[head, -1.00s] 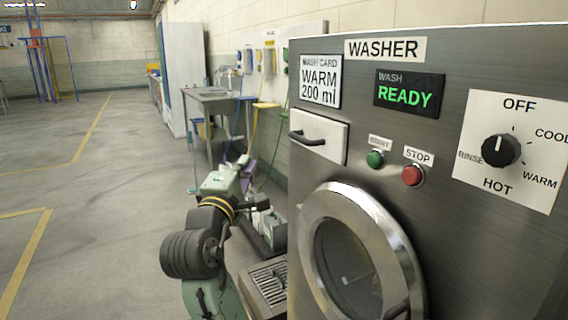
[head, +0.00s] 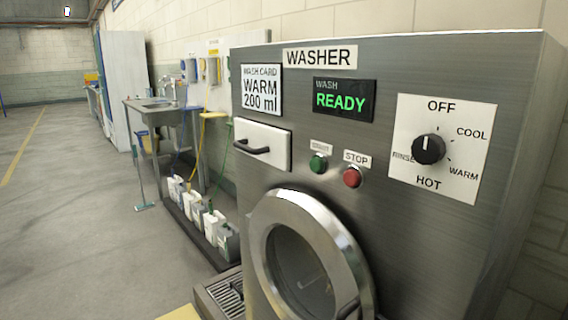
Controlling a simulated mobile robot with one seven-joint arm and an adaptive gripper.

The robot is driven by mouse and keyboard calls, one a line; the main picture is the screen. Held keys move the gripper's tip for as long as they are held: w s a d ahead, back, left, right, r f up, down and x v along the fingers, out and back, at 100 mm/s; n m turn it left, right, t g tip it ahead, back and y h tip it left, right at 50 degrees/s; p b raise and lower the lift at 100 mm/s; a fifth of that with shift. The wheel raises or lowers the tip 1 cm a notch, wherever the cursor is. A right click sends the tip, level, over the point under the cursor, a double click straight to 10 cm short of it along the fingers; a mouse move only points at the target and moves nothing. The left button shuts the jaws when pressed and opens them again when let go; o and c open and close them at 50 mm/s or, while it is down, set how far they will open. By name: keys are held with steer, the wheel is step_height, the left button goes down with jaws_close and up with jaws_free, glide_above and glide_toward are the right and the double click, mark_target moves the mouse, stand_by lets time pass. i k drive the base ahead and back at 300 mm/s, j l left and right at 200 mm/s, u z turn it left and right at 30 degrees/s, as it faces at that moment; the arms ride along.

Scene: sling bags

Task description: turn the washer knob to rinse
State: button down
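The washer (head: 300,120) is a brushed-steel machine filling the right half of the head view. Its black round knob (head: 428,149) sits on a white dial plate (head: 480,190) at the upper right of the front. The plate reads OFF at the top, COOL at upper right, WARM at lower right, HOT at the bottom and RINSE at the left. The white mark on the knob points up, towards OFF. The green display (head: 343,101) reads WASH READY. My gripper is not in view, and nothing covers the knob.
A green button (head: 318,163), a red STOP button (head: 352,177), a drawer with a dark handle (head: 254,149) and a round door (head: 306,268) are on the front. White jugs (head: 213,227) stand left of the washer. The floor (head: 70,230) further left is open.

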mark_target(427, 148)
steer(key=l, duration=0.75)
steer(key=k+l+u, duration=0.15)
steer(key=l, duration=0.55)
steer(key=i, duration=0.05)
